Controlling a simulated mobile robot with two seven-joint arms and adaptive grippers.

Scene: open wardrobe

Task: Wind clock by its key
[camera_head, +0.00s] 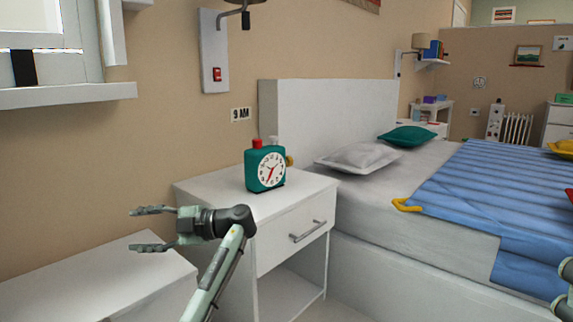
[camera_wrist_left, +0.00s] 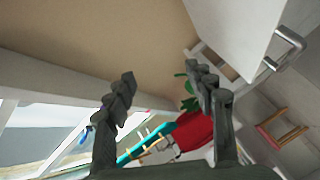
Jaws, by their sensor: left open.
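The teal alarm clock (camera_head: 265,168) stands upright on the white nightstand (camera_head: 220,199), with a white face, red hands and a red button on top. A gold-coloured key (camera_head: 290,160) shows partly at its right side, behind the case. My left gripper (camera_head: 140,229) is open and empty. It is in front and to the left of the clock, lower than it, with its fingers pointing left, away from it. The wrist view shows the two spread fingers (camera_wrist_left: 164,78) with nothing between them; the clock is not seen there.
A low white cabinet (camera_head: 140,280) is at lower left, with a window sill (camera_head: 60,95) above it. The nightstand drawer has a grey handle (camera_head: 307,232). A bed with a blue quilt (camera_head: 490,195) is to the right. A wall lamp panel (camera_head: 214,50) hangs above the clock.

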